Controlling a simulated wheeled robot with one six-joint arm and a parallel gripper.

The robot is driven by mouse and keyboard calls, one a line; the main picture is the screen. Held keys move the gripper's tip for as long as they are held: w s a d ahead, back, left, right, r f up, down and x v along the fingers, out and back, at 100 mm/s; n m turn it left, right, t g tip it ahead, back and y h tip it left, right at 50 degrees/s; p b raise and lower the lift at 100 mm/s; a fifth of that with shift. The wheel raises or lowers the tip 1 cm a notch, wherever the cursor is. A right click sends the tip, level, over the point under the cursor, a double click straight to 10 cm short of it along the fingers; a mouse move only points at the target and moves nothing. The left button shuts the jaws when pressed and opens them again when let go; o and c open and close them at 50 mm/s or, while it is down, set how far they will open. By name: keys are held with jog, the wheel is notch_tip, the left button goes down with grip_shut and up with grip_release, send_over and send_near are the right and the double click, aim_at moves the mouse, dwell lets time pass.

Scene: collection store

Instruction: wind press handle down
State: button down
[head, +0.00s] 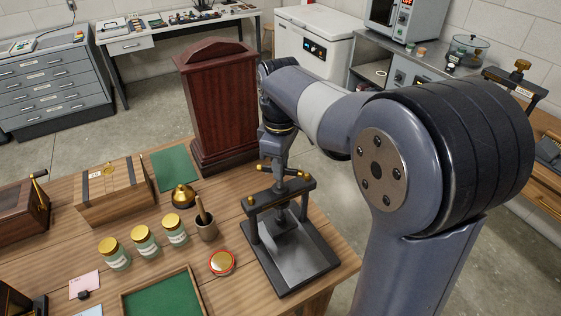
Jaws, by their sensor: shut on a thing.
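The press (291,258) stands at the right end of the wooden table. It has a dark base, two posts and a dark crossbar with brass nuts. The press handle (296,172), with brass-coloured parts, sits above the crossbar. My gripper (279,172) reaches down from above and is shut on the handle. The arm comes in from the right of the head view. The press screw below the crossbar shows only in part, and its plate looks raised above the base. The fingertips are small here and partly hidden by the handle.
A tall red-brown wooden case (220,105) stands close behind. A green-lined tray (163,302) lies at the front.

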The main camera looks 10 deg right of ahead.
dwell(0.3)
jog(key=c, duration=1.3)
grip_release()
jog(key=shift+o, duration=0.2)
notch_tip(320, 180, up, 11)
jog(key=shift+s+f, duration=0.1)
jog(key=shift+f, duration=0.05)
notch_tip(320, 180, down, 11)
jog(key=shift+r, duration=0.1)
jog(key=shift+r, duration=0.15)
